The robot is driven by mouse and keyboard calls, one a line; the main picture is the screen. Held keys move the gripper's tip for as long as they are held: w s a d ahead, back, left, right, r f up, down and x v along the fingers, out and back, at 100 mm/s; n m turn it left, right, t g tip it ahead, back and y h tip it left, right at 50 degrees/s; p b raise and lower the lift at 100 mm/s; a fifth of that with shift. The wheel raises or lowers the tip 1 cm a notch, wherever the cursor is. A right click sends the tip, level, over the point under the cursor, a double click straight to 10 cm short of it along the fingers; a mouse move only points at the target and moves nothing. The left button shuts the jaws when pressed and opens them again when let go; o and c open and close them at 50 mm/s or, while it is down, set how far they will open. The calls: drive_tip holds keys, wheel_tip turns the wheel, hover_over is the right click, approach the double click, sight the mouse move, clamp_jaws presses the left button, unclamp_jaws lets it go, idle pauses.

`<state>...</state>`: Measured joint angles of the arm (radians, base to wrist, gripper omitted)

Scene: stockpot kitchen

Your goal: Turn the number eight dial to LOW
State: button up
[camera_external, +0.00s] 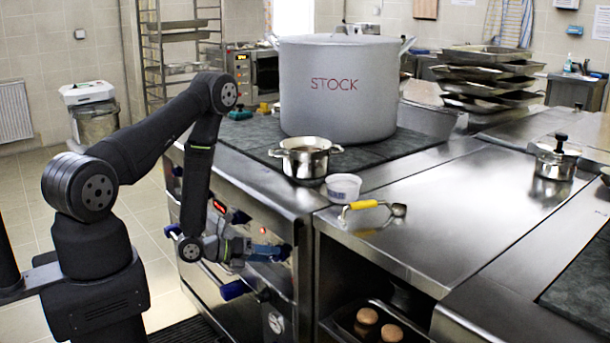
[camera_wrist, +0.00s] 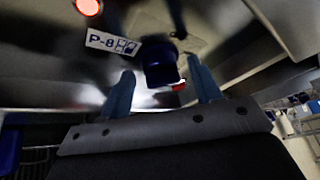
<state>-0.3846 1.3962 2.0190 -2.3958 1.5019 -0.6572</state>
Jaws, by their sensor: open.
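The dark blue dial (camera_wrist: 161,66) stands out from the metal stove front in the wrist view, beside a white label (camera_wrist: 112,42) reading P-8. A small red part shows at the dial's lower right edge. My gripper (camera_wrist: 160,70) is open, with one blue finger on each side of the dial and visible gaps between. I cannot tell how deep the fingers reach along it. In the external view my gripper (camera_external: 277,252) is low at the stove front and hides the dial. The LOW mark cannot be made out in either view.
A lit red lamp (camera_wrist: 90,6) is above the label. A stockpot (camera_external: 340,90) and a small pot (camera_external: 305,158) stand on the stove top. A white tub (camera_external: 343,187) and a yellow-handled tool (camera_external: 365,205) are on the counter. A blue handle (camera_external: 235,290) is below my gripper.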

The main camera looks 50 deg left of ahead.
drive_tip(key=shift+w, duration=0.15)
drive_tip(key=shift+c, duration=0.2)
drive_tip(key=c, duration=0.9)
drive_tip(key=shift+d, duration=0.1)
drive_tip(key=m+y, duration=0.2)
drive_tip(key=m, duration=0.1)
drive_tip(key=shift+d+r+g+y, duration=0.15)
drive_tip(key=shift+g+y, duration=0.15)
drive_tip(key=shift+g, duration=0.1)
drive_tip(key=shift+m+y, duration=0.7)
drive_tip(key=shift+m, duration=0.3)
